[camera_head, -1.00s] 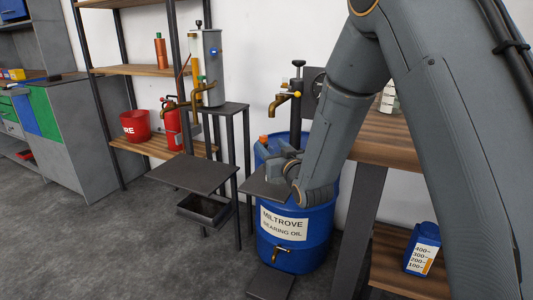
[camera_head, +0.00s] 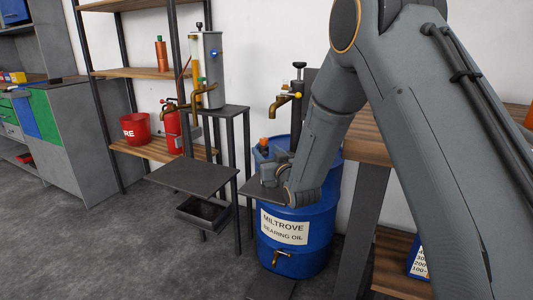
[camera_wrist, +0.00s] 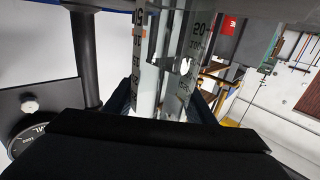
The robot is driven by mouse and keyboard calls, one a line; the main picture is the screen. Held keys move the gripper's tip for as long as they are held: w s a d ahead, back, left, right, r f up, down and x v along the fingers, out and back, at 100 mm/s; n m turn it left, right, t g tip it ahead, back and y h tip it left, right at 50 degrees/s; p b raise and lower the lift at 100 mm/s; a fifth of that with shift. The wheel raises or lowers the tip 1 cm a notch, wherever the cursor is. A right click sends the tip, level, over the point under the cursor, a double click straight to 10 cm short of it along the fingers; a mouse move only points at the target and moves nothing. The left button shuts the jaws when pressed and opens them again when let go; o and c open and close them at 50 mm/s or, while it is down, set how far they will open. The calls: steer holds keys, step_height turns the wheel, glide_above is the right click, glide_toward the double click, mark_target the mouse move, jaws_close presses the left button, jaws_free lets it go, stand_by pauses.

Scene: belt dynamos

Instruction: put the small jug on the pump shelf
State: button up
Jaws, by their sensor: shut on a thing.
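My gripper (camera_wrist: 165,105) is shut on the small jug (camera_wrist: 150,70), a clear vessel with dark graduation numbers between the dark fingers in the wrist view. In the head view my gripper (camera_head: 272,170) is low over the pump shelf (camera_head: 262,192), a small dark plate in front of the hand pump (camera_head: 297,95) at the blue drum. The jug cannot be made out there. Whether it touches the shelf cannot be told.
A blue drum (camera_head: 285,228) stands beneath the pump. A second dark shelf (camera_head: 190,178) is left of it, below a clear-column dispenser (camera_head: 207,70). A blue measuring container (camera_head: 418,262) sits on the right rack, partly behind my arm. A round dial (camera_wrist: 30,135) shows at lower left in the wrist view.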

steer(key=o, duration=1.3)
steer(key=shift+f, duration=0.1)
steer(key=shift+s, duration=0.1)
steer(key=s+d+g+h, duration=0.2)
steer(key=s+d+g, duration=0.2)
steer(key=s, duration=1.2)
steer(key=s+d+r+g+h+p, duration=0.1)
steer(key=s+d+g, duration=0.4)
steer(key=s, duration=1)
steer(key=s+d+m+g+h, duration=0.1)
steer(key=s+d+g+h, duration=0.3)
steer(key=s, duration=1.2)
steer(key=d+g, duration=0.1)
steer(key=g, duration=0.2)
steer(key=shift+s+d+r+p, duration=0.15)
steer(key=shift+s+r+p, duration=0.15)
